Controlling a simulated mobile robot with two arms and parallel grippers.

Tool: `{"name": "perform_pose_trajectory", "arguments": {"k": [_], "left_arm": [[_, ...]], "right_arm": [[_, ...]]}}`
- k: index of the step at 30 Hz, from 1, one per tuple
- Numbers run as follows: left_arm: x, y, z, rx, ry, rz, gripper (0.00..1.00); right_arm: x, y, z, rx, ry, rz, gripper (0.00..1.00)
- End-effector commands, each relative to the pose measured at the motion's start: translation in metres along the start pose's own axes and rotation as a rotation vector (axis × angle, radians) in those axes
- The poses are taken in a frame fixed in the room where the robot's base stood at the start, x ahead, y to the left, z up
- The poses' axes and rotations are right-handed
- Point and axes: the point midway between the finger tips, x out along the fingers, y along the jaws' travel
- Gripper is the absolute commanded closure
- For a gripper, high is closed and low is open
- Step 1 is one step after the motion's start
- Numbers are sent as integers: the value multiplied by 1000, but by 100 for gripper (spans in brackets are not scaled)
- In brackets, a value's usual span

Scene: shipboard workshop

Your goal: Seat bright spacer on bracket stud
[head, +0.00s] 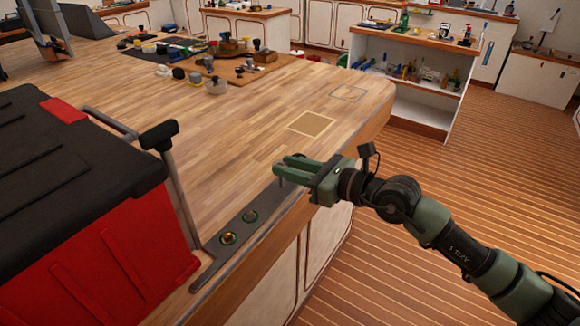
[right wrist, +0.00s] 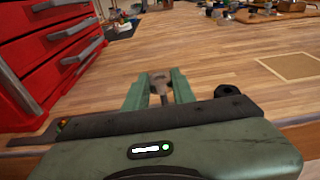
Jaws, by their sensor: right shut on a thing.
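A flat dark grey bracket strip (head: 208,266) lies along the near edge of the wooden bench. Two small round features stand on it: a brass-coloured one (head: 228,239) and a greenish-grey one (head: 250,215); which is the stud I cannot tell. My right gripper (head: 282,167) is above the far end of the strip, its fingers pointing left. In the right wrist view its fingers (right wrist: 159,92) are shut on a small grey metallic piece (right wrist: 158,79), apparently the bright spacer, mostly hidden between them. My left gripper is not in view.
A red tool chest (head: 150,235) with a black lid and handle stands left of the strip. A tan square (head: 311,124) marks the bench top (head: 225,130) beyond. Small tools and jars (head: 216,86) sit at the back. The middle of the bench is clear.

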Motion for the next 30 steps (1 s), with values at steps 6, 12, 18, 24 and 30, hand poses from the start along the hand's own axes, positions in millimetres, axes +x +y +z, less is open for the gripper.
{"name": "perform_pose_trajectory", "arguments": {"k": [6,12,18,24,30], "left_arm": [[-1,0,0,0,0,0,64],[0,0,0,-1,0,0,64],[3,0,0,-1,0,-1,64],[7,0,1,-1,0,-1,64],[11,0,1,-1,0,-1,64]], "right_arm": [[0,0,1,-1,-2,0,100],[0,0,0,0,-1,0,100],[1,0,-5,0,-1,0,100],[2,0,-10,1,-2,0,100],[2,0,-15,1,-1,0,100]]}}
